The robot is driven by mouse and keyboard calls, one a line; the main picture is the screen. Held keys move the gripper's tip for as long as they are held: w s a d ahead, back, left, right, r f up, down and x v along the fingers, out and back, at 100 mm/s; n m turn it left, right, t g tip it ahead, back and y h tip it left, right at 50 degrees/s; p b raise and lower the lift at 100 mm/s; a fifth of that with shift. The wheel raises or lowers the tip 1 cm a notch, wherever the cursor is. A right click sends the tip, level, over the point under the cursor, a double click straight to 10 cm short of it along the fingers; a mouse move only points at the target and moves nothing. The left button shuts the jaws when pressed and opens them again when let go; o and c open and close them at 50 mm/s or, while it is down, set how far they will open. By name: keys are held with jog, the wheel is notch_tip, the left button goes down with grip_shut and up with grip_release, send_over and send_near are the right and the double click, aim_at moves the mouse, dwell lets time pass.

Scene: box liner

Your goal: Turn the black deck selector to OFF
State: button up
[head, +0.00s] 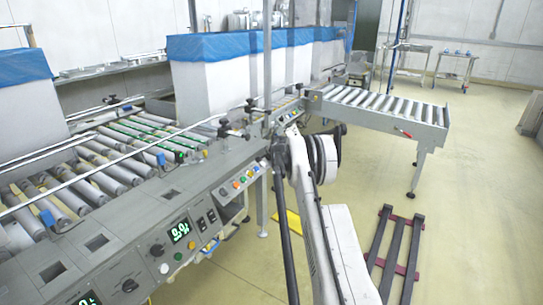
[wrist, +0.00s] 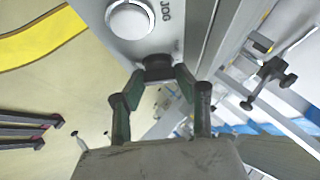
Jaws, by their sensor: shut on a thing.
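In the wrist view, a black selector knob (wrist: 158,62) stands on a grey panel (wrist: 105,12), just below a round white button marked JOG. My gripper (wrist: 157,76) has its two dark green fingers closed in on the knob, one on each side. The knob's pointer and any OFF mark are not visible. In the head view, my white arm reaches up to the right end of the console, and its dark end hides the held knob.
In the head view, the console carries green displays (head: 179,231) and other black knobs (head: 158,250). White boxes with blue liners (head: 205,47) stand behind. A roller conveyor (head: 380,103) is at right.

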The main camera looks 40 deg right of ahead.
jog(key=o, duration=1.1)
jog(key=shift+o, duration=0.2)
jog(key=v, duration=0.8)
dwell(0.3)
